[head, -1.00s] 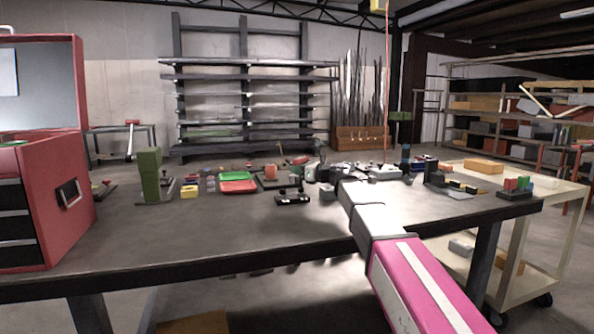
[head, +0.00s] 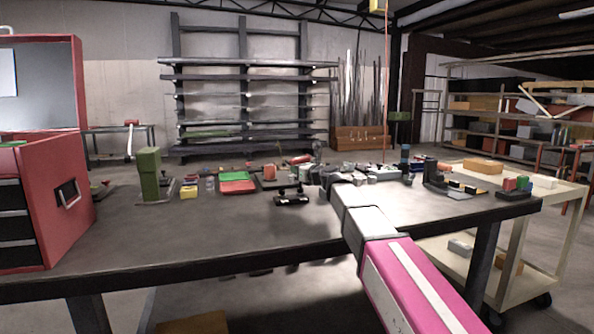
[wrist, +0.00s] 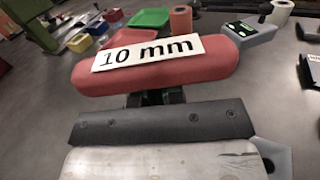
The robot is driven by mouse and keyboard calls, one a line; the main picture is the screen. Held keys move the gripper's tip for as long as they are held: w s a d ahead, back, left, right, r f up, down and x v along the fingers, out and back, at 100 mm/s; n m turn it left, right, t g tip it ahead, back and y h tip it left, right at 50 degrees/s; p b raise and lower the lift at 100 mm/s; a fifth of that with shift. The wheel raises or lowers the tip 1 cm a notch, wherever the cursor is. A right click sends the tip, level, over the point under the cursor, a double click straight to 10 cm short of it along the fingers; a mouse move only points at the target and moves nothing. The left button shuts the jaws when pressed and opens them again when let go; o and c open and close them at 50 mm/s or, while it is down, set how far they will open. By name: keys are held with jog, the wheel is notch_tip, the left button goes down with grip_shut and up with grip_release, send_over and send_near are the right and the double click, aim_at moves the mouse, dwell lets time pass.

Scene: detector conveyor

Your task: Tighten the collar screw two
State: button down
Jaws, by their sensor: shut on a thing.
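In the wrist view a red tool handle (wrist: 155,68) with a white "10 mm" label (wrist: 149,52) lies across the picture at the jaws. My gripper (wrist: 155,97) is shut on this tool; only dark parts of the fingers show below the handle. The tool's working end is hidden. In the head view my gripper (head: 322,174) is above the back middle of the workbench, too small and crowded to make out in detail. I cannot pick out collar screw two in either view.
A black fixture (head: 292,199) stands left of my arm on the bench (head: 240,232). Green (head: 234,176) and red (head: 239,187) trays, a yellow bin (head: 189,192) and a green press (head: 150,176) stand farther left. The front of the bench is clear.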

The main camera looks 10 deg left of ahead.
jog(key=shift+h, duration=0.3)
jog(key=shift+w+d+m+t+h, duration=0.1)
jog(key=shift+w+m+t+h, duration=0.05)
jog(key=shift+m+t+h, duration=0.7)
jog(key=shift+t, duration=0.25)
jog(key=shift+d+m+t+h, duration=0.1)
jog(key=shift+m+t+h, duration=0.7)
jog(key=shift+m+h, duration=0.05)
jog(key=shift+y, duration=0.3)
jog(key=shift+r, duration=2.7)
